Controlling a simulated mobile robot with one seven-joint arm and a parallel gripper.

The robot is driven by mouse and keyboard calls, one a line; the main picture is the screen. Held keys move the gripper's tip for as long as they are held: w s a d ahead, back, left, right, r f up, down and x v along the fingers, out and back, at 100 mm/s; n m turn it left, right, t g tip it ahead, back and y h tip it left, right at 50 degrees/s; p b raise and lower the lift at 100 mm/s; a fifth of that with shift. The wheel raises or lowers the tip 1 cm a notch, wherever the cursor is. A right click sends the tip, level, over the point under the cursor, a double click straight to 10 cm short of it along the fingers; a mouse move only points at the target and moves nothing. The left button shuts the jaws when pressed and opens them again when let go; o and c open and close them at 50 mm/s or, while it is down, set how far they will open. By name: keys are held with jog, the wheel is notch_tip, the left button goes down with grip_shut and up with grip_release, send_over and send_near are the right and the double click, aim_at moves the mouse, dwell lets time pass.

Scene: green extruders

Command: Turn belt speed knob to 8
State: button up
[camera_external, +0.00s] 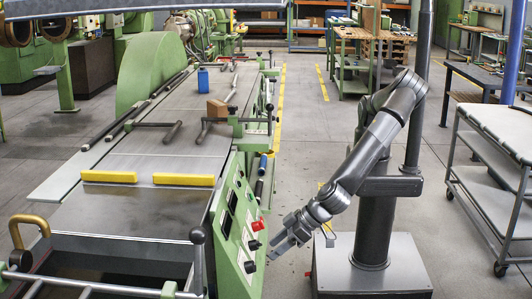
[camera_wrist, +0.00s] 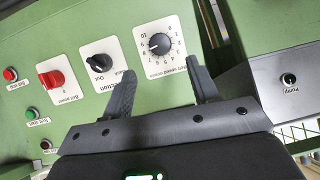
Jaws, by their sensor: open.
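The belt speed knob (camera_wrist: 160,43) is black, on a white dial plate with numbers up to 10, upside down in the wrist view. Its pointer is too small to read surely. In the external view the lowest black knob (camera_external: 250,266) on the green panel appears to be it. My gripper (camera_wrist: 160,68) is open and empty, its two fingers apart below the dial, one toward each side of the knob. The knob shows clear of both fingers. In the external view my gripper (camera_external: 271,254) is just right of the panel face.
Beside the dial are a black direction knob (camera_wrist: 99,62), a red belt power switch (camera_wrist: 50,78), a red stop button (camera_wrist: 10,74) and a green start button (camera_wrist: 32,113). A pump switch (camera_wrist: 288,79) is at right. A cart (camera_external: 500,190) stands right of my base.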

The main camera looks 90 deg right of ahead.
jog(key=v, duration=0.2)
jog(key=shift+s+r, duration=0.25)
dwell(0.4)
jog(key=w+d+r+m+g+h, duration=0.1)
jog(key=w+d+r+g, duration=0.2)
jog(key=d, duration=0.5)
jog(key=w+d+r+m+g, duration=0.1)
jog(key=w+d+r, duration=0.2)
jog(key=d+r, duration=0.35)
jog(key=w+d+r+m+g+h, duration=0.1)
jog(key=w+d+r+g, duration=0.15)
jog(key=d, duration=0.75)
jog(key=s+d+r+n+y, duration=0.1)
jog(key=s+d+r, duration=0.1)
jog(key=d+r, duration=0.45)
jog(key=s+d+r, duration=0.3)
jog(key=d+r, duration=0.1)
jog(key=d, duration=0.6)
jog(key=s+d+r+n+y, duration=0.1)
jog(key=s+d+r, duration=0.1)
jog(key=d+r, duration=0.45)
jog(key=s+d+r+t+h, duration=0.1)
jog(key=s+d+r+t, duration=0.1)
jog(key=s+d, duration=0.9)
jog(key=d+t, duration=0.1)
jog(key=d, duration=0.2)
jog(key=shift+n, duration=0.4)
